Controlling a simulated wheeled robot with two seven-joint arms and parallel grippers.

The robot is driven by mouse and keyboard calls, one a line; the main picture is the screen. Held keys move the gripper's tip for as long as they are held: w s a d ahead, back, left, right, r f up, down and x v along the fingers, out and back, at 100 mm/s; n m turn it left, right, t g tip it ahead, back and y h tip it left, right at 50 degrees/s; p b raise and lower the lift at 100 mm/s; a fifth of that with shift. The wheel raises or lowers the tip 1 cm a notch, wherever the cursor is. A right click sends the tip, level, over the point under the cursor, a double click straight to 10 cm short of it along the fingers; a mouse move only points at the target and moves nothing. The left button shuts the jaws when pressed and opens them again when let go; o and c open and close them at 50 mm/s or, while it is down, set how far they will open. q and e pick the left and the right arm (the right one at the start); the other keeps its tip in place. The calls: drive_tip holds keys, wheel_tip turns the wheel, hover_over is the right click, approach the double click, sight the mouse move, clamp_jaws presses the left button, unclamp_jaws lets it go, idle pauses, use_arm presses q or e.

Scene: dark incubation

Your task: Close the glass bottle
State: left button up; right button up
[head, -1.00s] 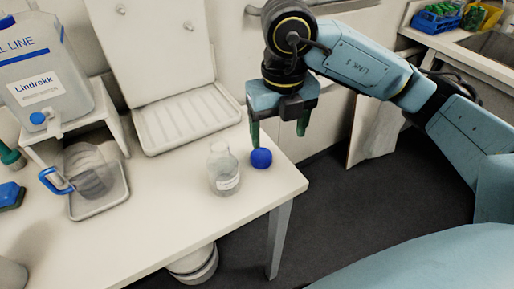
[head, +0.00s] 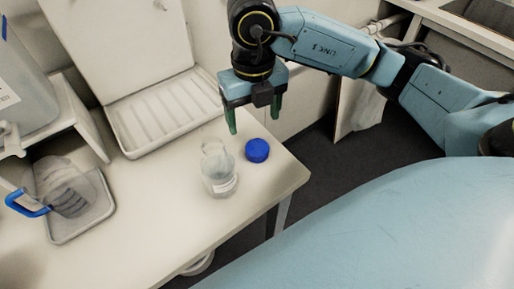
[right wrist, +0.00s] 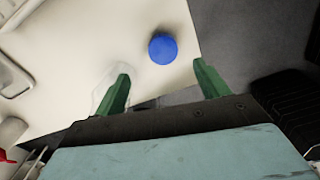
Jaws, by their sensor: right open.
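The glass bottle (head: 219,172) stands upright and uncapped on the white table, with a white label low on its side. A blue cap (head: 257,150) lies on the table just right of the bottle, near the table edge. My right gripper (head: 254,122) is open and empty, above and behind the cap, fingers pointing down. In the right wrist view the cap (right wrist: 163,48) shows beyond the gap between the green fingers (right wrist: 160,85), clear of both. The transparent bottle (right wrist: 108,88) shows faintly behind the left finger there. My left gripper is not seen.
A white ribbed tray rack (head: 165,110) stands behind the bottle. A clear jug with a blue handle (head: 62,190) sits in a grey tray (head: 80,228) at the left. The table front is clear; its right edge is close to the cap.

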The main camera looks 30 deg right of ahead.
sight(257, 147)
wheel_tip(257, 147, down, 3)
drive_tip(key=shift+f, duration=0.65)
drive_tip(key=f, duration=0.5)
drive_tip(key=shift+s+d+b, duration=0.2)
drive_tip(key=shift+d+b, duration=0.05)
drive_tip(key=shift+b, duration=0.1)
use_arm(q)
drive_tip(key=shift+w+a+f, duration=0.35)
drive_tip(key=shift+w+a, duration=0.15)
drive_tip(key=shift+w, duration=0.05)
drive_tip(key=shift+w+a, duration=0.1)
use_arm(e)
drive_tip(key=c, duration=1)
drive_tip(key=shift+r, duration=0.1)
drive_tip(key=shift+c, duration=0.2)
